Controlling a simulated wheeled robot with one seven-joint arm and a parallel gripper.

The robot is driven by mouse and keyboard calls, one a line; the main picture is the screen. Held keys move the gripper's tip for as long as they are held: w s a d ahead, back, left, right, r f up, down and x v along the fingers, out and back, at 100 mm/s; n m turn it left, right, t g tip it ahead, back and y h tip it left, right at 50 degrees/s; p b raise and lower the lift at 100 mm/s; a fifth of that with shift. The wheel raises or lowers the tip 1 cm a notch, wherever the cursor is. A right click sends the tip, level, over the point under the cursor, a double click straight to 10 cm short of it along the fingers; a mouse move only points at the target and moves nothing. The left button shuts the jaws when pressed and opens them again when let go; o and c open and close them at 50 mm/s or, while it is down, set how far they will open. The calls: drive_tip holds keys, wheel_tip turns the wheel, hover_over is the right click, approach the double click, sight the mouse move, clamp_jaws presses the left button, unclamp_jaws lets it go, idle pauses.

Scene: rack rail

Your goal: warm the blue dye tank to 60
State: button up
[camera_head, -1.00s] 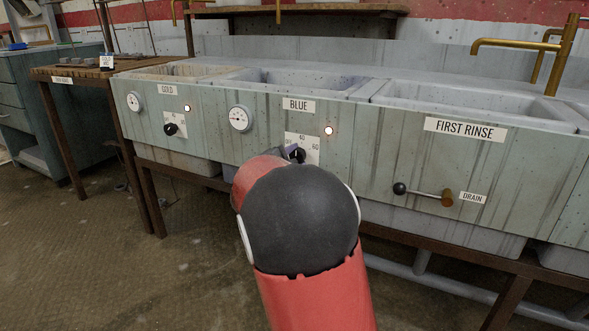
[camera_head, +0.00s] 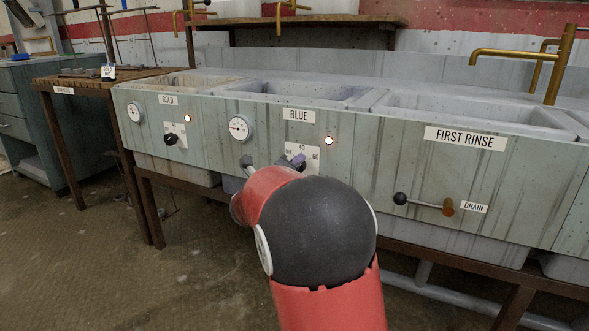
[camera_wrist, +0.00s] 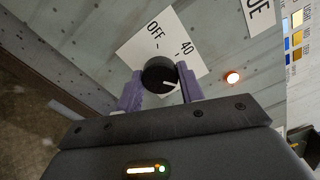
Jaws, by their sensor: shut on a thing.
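The blue dye tank (camera_head: 300,92) is the basin behind the panel labelled BLUE (camera_head: 299,115). Its heat knob (camera_wrist: 159,74) is black with a white mark, on a white dial plate (camera_wrist: 140,50) reading OFF and 40. A 60 also shows on the plate in the head view (camera_head: 314,154). My gripper (camera_wrist: 160,86) is shut on the knob, one purple finger at each side. The white mark faces the lower right in the wrist view; the 60 is hidden there. A round gauge (camera_head: 239,128) sits left of the knob; its reading is too small to tell. An indicator lamp (camera_head: 329,141) glows.
To the right is the FIRST RINSE basin with a drain lever (camera_head: 425,203). A wooden table (camera_head: 60,84) stands at the left. Open floor lies in front at the left.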

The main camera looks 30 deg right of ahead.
drive_tip(key=shift+m, duration=0.5)
idle(0.3)
drive_tip(key=o, duration=1)
drive_tip(key=v, duration=0.7)
drive_tip(key=shift+s+a, duration=0.25)
drive_tip(key=shift+a, duration=0.1)
